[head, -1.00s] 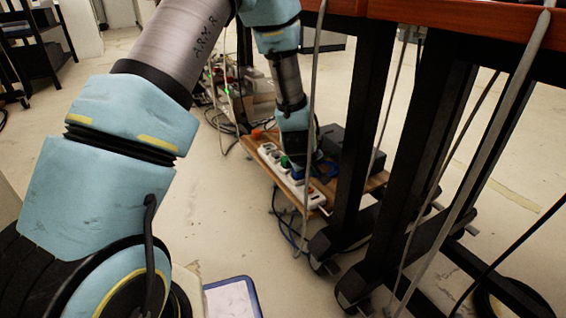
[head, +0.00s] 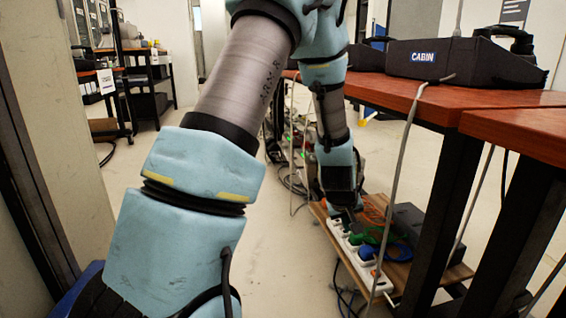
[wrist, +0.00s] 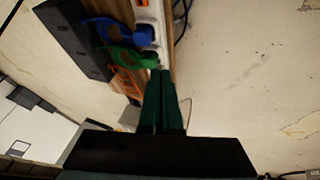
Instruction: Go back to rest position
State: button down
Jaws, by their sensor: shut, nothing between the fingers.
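My gripper (wrist: 163,75) shows in the wrist view with its two dark green fingers pressed together and nothing between them. Its fingertips are beside the green plug (wrist: 134,58) and the white power strip (wrist: 150,14); I cannot tell if they touch. In the head view my arm reaches down beside the desk. The dark gripper end is just above the far part of the white power strip (head: 380,280), and its fingers are hard to make out there. A green plug and a blue cable (head: 398,252) lie on the strip side.
A wooden board (head: 455,272) carries the strip and a black box (head: 425,228). Reddish desks (head: 430,98) on black legs stand at the right, with a black "CABIN" case (head: 465,62). A grey cable (head: 400,170) hangs in front. Pale floor (head: 285,265) is clear left of the board.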

jog(key=s+a+r+g+y+p, duration=0.15)
jog(key=s+a+r, duration=0.3)
jog(key=a, duration=0.45)
jog(key=s+a+r+m+g+y+p, duration=0.1)
jog(key=s+a+r+p, duration=0.15)
jog(key=a+r, duration=0.5)
jog(key=s+a+r+g+y+p, duration=0.1)
jog(key=s+a+r, duration=0.3)
jog(key=a, duration=0.6)
notch_tip(320, 180, up, 38)
jog(key=p, duration=3.8)
jog(key=shift+s+f+m, duration=0.25)
jog(key=shift+s+m, duration=0.05)
